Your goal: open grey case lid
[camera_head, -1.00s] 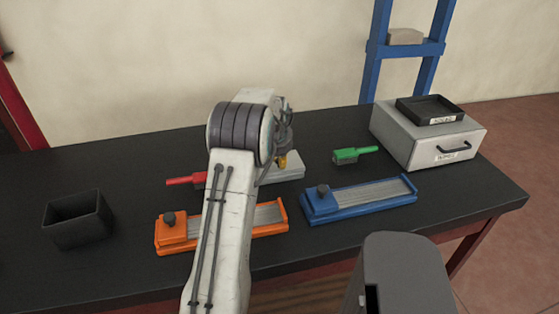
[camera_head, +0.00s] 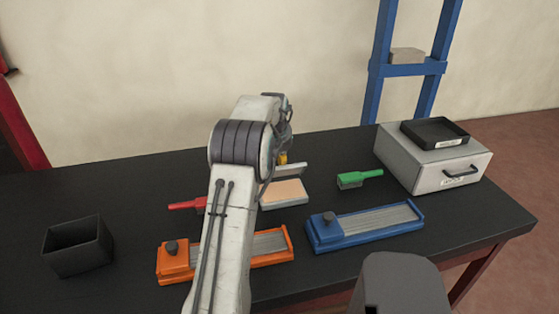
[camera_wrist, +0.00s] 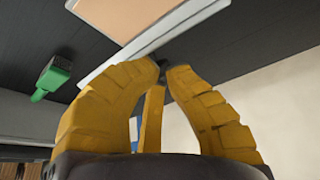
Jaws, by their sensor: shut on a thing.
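The grey case (camera_head: 298,202) sits on the black table just right of my arm, its tan inside (camera_head: 284,191) in view. Its lid (camera_head: 290,169) is raised at the back edge. My gripper (camera_head: 283,157) is at the lid's top, mostly hidden behind my arm. In the wrist view the yellow fingers (camera_wrist: 162,66) are shut on the lid (camera_wrist: 165,42) at its edge; the tan inside (camera_wrist: 112,14) shows beyond it. The exact contact is partly hidden by the fingers.
A red-handled brush (camera_head: 186,205) is left of my arm, a green one (camera_head: 358,179) right of the case. An orange fixture (camera_head: 175,262) and a blue fixture (camera_head: 365,227) lie in front. A black bin (camera_head: 77,247) and a white drawer box (camera_head: 420,170) stand at the sides.

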